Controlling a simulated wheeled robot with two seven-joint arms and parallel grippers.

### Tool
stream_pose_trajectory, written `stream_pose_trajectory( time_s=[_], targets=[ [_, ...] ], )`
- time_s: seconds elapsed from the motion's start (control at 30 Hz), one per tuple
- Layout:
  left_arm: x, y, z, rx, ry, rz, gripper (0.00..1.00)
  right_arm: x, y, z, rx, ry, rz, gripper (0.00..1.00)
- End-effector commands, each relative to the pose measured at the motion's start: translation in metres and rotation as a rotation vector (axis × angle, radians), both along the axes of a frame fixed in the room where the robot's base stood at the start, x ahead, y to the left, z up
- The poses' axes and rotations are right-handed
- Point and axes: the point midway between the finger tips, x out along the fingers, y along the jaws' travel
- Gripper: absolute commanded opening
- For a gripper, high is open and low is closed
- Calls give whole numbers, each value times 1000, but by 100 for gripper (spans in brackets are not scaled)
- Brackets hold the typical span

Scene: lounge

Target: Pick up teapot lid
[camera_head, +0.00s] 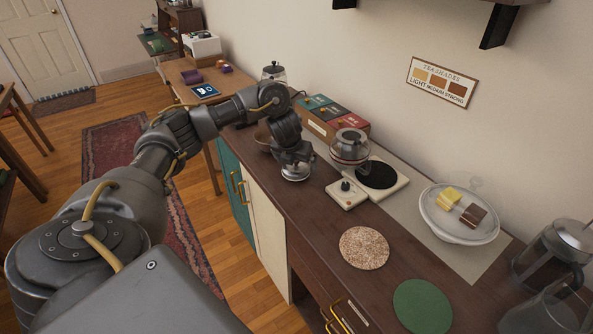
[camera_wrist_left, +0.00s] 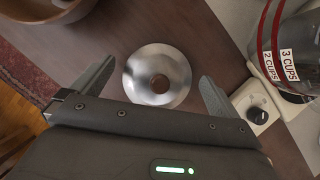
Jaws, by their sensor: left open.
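In the left wrist view my left gripper (camera_wrist_left: 154,88) is open, with one finger on each side of the lid and nothing held. The glass teapot (camera_head: 350,147) stands to the right of the lid, by the black hotplate. My right gripper is not in view.
A small white control box with a knob (camera_head: 347,193) sits close to the lid's right. A brown bowl (camera_wrist_left: 55,15) is near the gripper. A cork mat (camera_head: 364,248), a green mat (camera_head: 422,306) and a white covered dish (camera_head: 437,217) lie further right. A wall bounds the counter behind.

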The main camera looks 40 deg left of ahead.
Motion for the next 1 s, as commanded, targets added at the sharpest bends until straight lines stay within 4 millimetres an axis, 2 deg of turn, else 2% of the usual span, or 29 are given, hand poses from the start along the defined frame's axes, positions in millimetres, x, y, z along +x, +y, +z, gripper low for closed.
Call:
stream_pose_trajectory(
  time_s=[0.27, 0.5, 0.6, 0.87, 1.0],
  targets=[
    [1, 0, -1, 1, -1, -1, 99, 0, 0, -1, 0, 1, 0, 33],
    [1, 0, -1, 0, -1, 0, 67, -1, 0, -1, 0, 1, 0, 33],
    [1, 0, -1, 1, -2, 0, 57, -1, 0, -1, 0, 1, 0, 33],
    [1, 0, 1, 0, -2, 0, 56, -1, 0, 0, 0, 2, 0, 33],
    [2, 1, 11, 0, -3, 0, 56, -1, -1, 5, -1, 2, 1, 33]
  ],
)
